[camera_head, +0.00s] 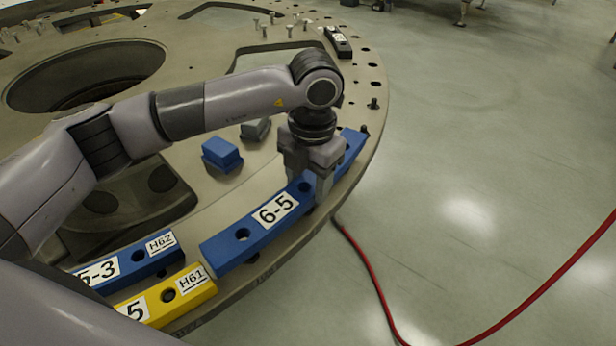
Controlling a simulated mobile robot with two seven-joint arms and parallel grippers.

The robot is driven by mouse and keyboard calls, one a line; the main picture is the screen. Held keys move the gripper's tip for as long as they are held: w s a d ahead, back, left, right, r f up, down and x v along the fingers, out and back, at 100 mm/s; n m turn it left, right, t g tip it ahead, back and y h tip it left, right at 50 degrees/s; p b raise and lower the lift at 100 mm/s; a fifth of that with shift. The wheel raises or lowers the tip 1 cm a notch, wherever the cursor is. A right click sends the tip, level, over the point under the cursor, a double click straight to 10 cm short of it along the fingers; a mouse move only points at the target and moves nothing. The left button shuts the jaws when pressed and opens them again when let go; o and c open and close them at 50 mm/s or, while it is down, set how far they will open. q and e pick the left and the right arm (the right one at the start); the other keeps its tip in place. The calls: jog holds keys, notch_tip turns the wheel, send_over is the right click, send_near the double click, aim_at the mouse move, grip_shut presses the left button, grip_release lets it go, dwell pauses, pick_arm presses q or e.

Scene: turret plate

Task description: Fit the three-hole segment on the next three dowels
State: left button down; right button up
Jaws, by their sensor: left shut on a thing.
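A long curved blue segment (228,250) labelled 6-5 lies along the rim of the round turret plate (212,32). Two of its holes show, and my gripper covers part of its far half. My left gripper (322,183) points down and is shut on this segment, past its middle. I cannot tell whether the segment sits flat on the plate or a little above it. Any dowels under it are hidden. A dark peg (374,103) stands on the rim beyond its far end. My right gripper is not in view.
A yellow segment (206,292) marked H61 and a blue one (165,260) marked H62 lie at the near end. A red cable (375,285) crosses the floor.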

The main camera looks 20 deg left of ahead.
pick_arm(q)
jog(key=shift+f+b, duration=1.15)
jog(key=shift+f, duration=0.25)
jog(key=shift+c, duration=1.6)
grip_release()
jog(key=shift+f, duration=0.1)
notch_tip(320, 180, up, 6)
jog(key=shift+d, duration=0.15)
jog(key=shift+r, duration=0.65)
